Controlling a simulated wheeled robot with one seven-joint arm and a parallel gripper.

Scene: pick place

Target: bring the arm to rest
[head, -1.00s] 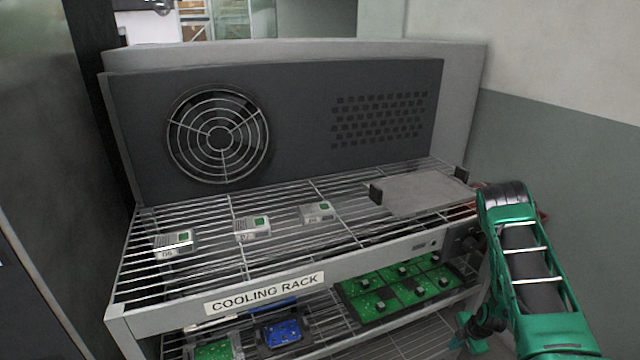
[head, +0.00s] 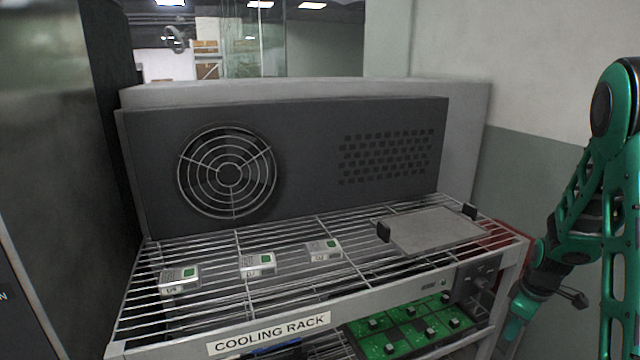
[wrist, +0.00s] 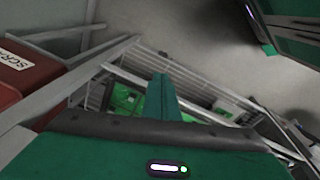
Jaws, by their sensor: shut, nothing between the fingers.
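My gripper (head: 514,328) is at the lower right in the head view, beside the right end of the cooling rack (head: 268,334) and apart from it. The green arm folds upward at the right edge. In the wrist view my gripper (wrist: 160,90) shows its green fingers closed together with nothing between them. They point toward the rack's wire lower shelf and the floor.
Several small modules, such as this one (head: 258,264), stand on the wire top shelf. A flat grey tray (head: 435,231) lies at its right. Green boards (head: 405,328) lie below. A red bin (wrist: 28,82) is close by in the wrist view.

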